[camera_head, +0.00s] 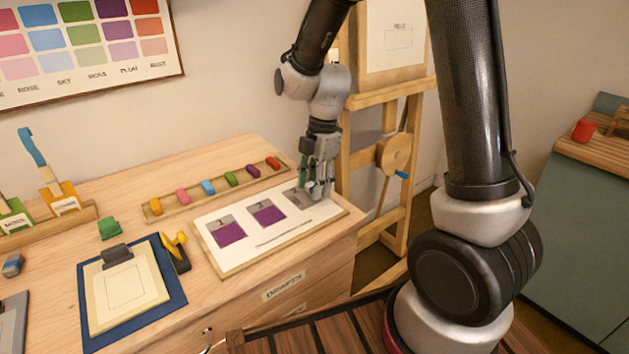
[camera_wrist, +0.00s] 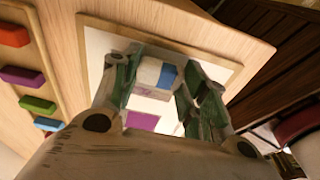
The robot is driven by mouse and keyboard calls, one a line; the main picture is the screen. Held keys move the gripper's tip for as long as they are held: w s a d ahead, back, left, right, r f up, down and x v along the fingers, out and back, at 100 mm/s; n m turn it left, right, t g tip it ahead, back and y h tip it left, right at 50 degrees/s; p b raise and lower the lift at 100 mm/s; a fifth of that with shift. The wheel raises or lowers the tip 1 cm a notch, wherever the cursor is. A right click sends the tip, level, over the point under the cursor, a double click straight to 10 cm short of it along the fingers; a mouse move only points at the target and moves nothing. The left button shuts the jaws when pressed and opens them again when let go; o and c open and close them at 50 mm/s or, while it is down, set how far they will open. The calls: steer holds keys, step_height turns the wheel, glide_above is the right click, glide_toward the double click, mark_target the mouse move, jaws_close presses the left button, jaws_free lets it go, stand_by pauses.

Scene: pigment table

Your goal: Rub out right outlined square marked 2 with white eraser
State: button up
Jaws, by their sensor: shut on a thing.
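A white sheet (camera_head: 215,250) on a wooden board lies near the right end of the table, with a row of outlined squares. The left square (camera_head: 229,234) and middle square (camera_head: 267,214) show purple below a grey upper part. The right square (camera_head: 299,199) looks grey and is partly hidden by my gripper (camera_head: 320,187). I cannot read a 2 on it. In the wrist view my gripper (camera_wrist: 152,82) is shut on the white eraser (camera_wrist: 149,71), which has a blue part. The eraser is over the sheet; I cannot tell whether it touches. A purple patch (camera_wrist: 142,121) shows beside it.
A wooden tray (camera_head: 155,213) with several coloured pigment sticks runs behind the sheet. A blue board (camera_head: 168,300) with a clipped card and a yellow-and-black tool (camera_head: 176,250) lie left of it. An easel (camera_head: 360,190) stands close behind my gripper.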

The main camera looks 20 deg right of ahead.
mark_target(295, 204)
steer(key=shift+f, duration=0.35)
steer(key=shift+a, duration=0.1)
steer(key=shift+s+a+r, duration=0.1)
steer(key=shift+s+a, duration=0.15)
steer(key=shift+a, duration=0.35)
steer(key=shift+s+a, duration=0.2)
steer(key=shift+a, duration=0.4)
steer(key=shift+s+a, duration=0.25)
steer(key=shift+a, duration=0.45)
steer(key=shift+s+a, duration=0.2)
steer(key=shift+a, duration=0.45)
steer(key=shift+w+d, duration=0.3)
steer(key=shift+d, duration=0.6)
steer(key=shift+w+d, duration=0.3)
steer(key=shift+d, duration=0.6)
steer(key=shift+w+d, duration=0.3)
steer(key=shift+d, duration=0.6)
steer(key=shift+s+a, duration=0.1)
